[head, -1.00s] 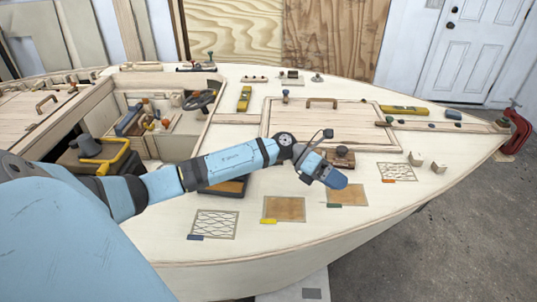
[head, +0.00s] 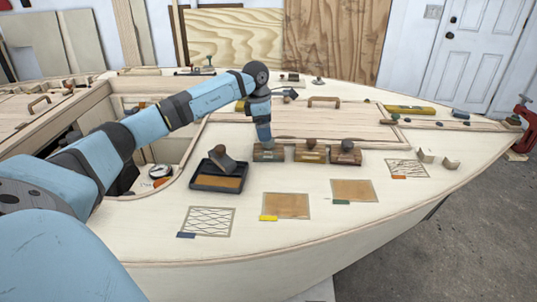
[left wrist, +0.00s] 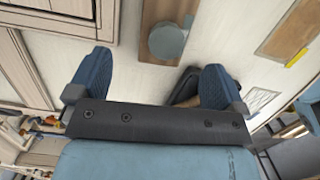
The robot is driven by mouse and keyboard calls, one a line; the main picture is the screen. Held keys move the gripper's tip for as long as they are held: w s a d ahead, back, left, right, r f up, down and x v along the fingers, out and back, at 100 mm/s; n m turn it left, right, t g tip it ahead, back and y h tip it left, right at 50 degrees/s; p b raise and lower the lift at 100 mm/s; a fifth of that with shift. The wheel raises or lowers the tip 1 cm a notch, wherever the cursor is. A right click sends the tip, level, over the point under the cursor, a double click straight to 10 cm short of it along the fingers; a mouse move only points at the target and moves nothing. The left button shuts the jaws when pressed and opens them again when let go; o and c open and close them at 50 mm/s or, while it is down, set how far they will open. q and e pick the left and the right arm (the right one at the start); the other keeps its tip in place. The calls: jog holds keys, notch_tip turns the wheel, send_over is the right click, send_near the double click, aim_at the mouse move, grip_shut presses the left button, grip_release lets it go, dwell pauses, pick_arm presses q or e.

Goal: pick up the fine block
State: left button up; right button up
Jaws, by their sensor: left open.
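Three wooden blocks with round knobs stand in a row on the deck: a left one (head: 268,155), a middle one (head: 310,154) and a right one (head: 345,155). I cannot tell from any marking which is the fine block. My left gripper (head: 265,138) points down at the left block and hides its knob in the head view. In the left wrist view the gripper (left wrist: 155,72) is open and empty. A wooden block with a grey knob (left wrist: 166,42) lies just ahead of the gap between its fingers. My right gripper is not in view.
A dark tray (head: 204,187) with a knobbed block (head: 222,158) leaning on it stands left of the row. Deck patches with coloured tags lie in front, one with a yellow tag (head: 288,206). An open cockpit lies left.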

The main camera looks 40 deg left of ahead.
aim_at(269, 145)
pick_arm(q)
jog(key=f, duration=0.2)
jog(key=d+f+b, duration=0.1)
jog(key=f, duration=0.3)
jog(key=shift+w+d+f, duration=0.25)
jog(key=shift+w+f, duration=0.05)
jog(key=shift+f, duration=0.1)
jog(key=shift+r, duration=0.1)
jog(key=c, duration=1.1)
notch_tip(269, 145, up, 20)
jog(key=p, duration=0.3)
jog(key=shift+o, duration=1.4)
jog(key=shift+c, duration=0.5)
